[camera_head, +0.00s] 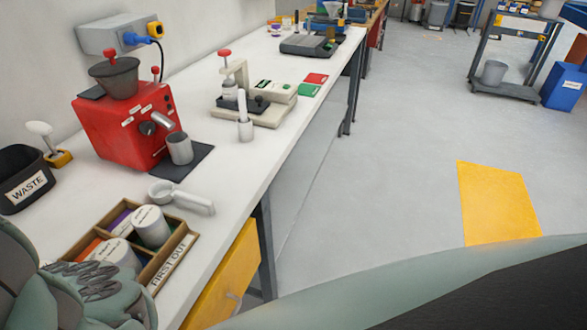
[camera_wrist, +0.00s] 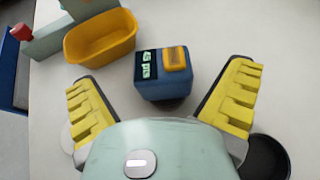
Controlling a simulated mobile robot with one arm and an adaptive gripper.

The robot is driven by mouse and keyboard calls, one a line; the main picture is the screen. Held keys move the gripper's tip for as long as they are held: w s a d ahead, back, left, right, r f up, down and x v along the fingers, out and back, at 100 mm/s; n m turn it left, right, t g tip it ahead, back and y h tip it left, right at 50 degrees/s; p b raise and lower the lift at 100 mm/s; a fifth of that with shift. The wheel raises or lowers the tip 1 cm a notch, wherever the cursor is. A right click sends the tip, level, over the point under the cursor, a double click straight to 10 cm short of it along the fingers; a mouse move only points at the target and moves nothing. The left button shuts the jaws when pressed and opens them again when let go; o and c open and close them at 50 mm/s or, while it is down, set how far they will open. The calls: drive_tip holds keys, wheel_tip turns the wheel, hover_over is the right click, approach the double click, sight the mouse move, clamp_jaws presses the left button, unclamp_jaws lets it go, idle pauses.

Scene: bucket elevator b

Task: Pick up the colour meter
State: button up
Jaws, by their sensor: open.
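In the wrist view a small blue box (camera_wrist: 164,86) with a green-lit display and an orange block on top looks like the colour meter. It stands on a pale surface. My gripper (camera_wrist: 163,78) is open, its two yellow ribbed fingers spread to the left and right of the box. The fingers are apart from the box, and nothing is held. I cannot make out the box or the fingers in the head view.
A yellow bin (camera_wrist: 100,37) stands close behind and left of the box. A dark round thing (camera_wrist: 268,158) lies by the right finger. The head view shows a white bench (camera_head: 215,165) with a red grinder (camera_head: 125,125), a wooden tray (camera_head: 180,258) and a waste bin (camera_head: 25,185).

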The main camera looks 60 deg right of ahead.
drive_tip(key=shift+x, duration=1.6)
drive_tip(key=c, duration=1.3)
